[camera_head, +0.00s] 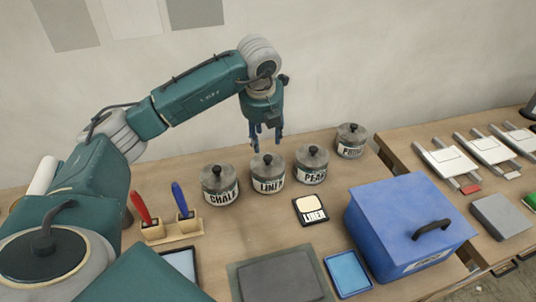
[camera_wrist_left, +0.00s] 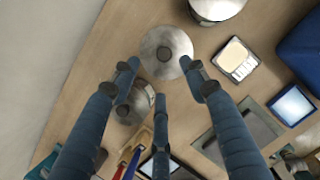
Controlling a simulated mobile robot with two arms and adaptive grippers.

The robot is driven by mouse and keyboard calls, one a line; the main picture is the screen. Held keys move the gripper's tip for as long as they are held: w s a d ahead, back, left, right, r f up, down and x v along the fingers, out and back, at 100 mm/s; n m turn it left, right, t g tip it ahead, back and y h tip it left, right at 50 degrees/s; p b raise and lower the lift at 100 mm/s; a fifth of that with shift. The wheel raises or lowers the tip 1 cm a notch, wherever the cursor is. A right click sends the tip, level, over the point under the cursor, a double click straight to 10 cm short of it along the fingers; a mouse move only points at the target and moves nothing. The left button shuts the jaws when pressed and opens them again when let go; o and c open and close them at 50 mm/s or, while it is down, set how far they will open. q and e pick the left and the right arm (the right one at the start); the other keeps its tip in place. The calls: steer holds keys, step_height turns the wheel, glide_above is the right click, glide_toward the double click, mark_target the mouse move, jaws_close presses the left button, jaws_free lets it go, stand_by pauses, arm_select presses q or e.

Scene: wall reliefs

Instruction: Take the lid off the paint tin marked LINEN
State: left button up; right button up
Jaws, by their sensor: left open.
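The LINEN tin (camera_head: 267,185) is a grey round tin with a dark-knobbed lid (camera_head: 267,160), standing upright with its lid on. My left gripper (camera_head: 265,138) points down just above it, apart from the knob. In the left wrist view the fingers of my left gripper (camera_wrist_left: 163,75) are spread and empty. The grey lid (camera_wrist_left: 165,42) ahead of them there appears to be the LINEN one; its label is not visible from above. My right gripper is in neither view.
The CHALK tin (camera_head: 219,185) stands close left, the PEARL tin (camera_head: 311,165) close right, and another tin (camera_head: 350,141) beyond. A LINEN card (camera_head: 311,211) lies in front. A blue box (camera_head: 400,230), brushes (camera_head: 160,225) and a grey mat (camera_head: 280,278) are nearer.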

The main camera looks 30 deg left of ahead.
mark_target(268, 157)
arm_select(q)
steer(key=x, duration=0.1)
steer(key=p+x, duration=0.1)
steer(key=x, duration=0.2)
steer(key=shift+s+d, duration=0.2)
steer(key=shift+s, duration=0.05)
steer(key=shift+w+f+p, duration=0.1)
steer(key=shift+f+p, duration=0.2)
steer(key=shift+p, duration=0.05)
steer(key=p+x, duration=0.1)
steer(key=x, duration=0.1)
steer(key=p+x, duration=0.1)
steer(key=x, duration=0.1)
steer(key=shift+w+f+p, duration=0.25)
steer(key=shift+w+p, duration=0.05)
steer(key=shift+p, duration=0.1)
steer(key=shift+f, duration=0.3)
steer(key=shift+c, duration=0.8)
steer(key=shift+w, duration=0.1)
jaws_close()
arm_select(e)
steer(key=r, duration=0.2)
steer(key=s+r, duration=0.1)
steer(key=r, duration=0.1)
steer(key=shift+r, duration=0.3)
